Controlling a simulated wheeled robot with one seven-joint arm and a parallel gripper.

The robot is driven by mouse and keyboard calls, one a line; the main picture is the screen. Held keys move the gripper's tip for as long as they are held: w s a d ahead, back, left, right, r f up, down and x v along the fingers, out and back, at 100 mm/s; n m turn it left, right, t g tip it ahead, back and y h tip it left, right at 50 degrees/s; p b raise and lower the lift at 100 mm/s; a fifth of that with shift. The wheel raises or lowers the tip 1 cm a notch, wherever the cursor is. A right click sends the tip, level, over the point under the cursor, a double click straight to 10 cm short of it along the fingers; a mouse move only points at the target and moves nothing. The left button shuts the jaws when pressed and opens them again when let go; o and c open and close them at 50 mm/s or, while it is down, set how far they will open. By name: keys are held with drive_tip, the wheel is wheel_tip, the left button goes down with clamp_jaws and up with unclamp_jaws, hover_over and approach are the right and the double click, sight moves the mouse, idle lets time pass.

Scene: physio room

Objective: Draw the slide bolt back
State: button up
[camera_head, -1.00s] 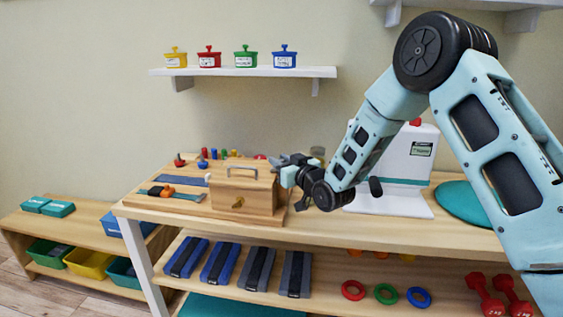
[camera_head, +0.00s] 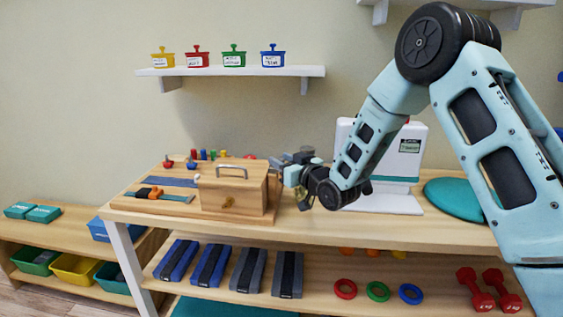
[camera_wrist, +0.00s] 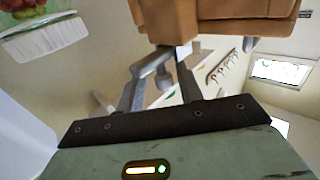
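The wooden box (camera_head: 233,194) has a metal handle (camera_head: 231,172) on its lid and a small brass fitting (camera_head: 228,202) low on its front. It stands on a wooden board on the table. My gripper (camera_head: 287,170) is at the box's right side, close to its upper edge. In the wrist view the brown wood of the box (camera_wrist: 215,12) fills the top, just beyond the grey fingers of my gripper (camera_wrist: 168,62). A small grey piece (camera_wrist: 163,80) shows between the fingers, perhaps the bolt's knob. The slide bolt cannot be clearly made out. Whether the fingers grip anything is unclear.
Pegs (camera_head: 203,155) and an orange-and-black tool (camera_head: 149,192) are left of and behind the box. A white device (camera_head: 402,160) and a teal disc (camera_head: 453,199) are to the right. A wall shelf with small pots (camera_head: 234,71) is above. The table front right is clear.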

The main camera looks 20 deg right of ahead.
drive_tip(key=shift+s, duration=0.1)
drive_tip(key=p+v, duration=0.3)
drive_tip(key=v, duration=1.4)
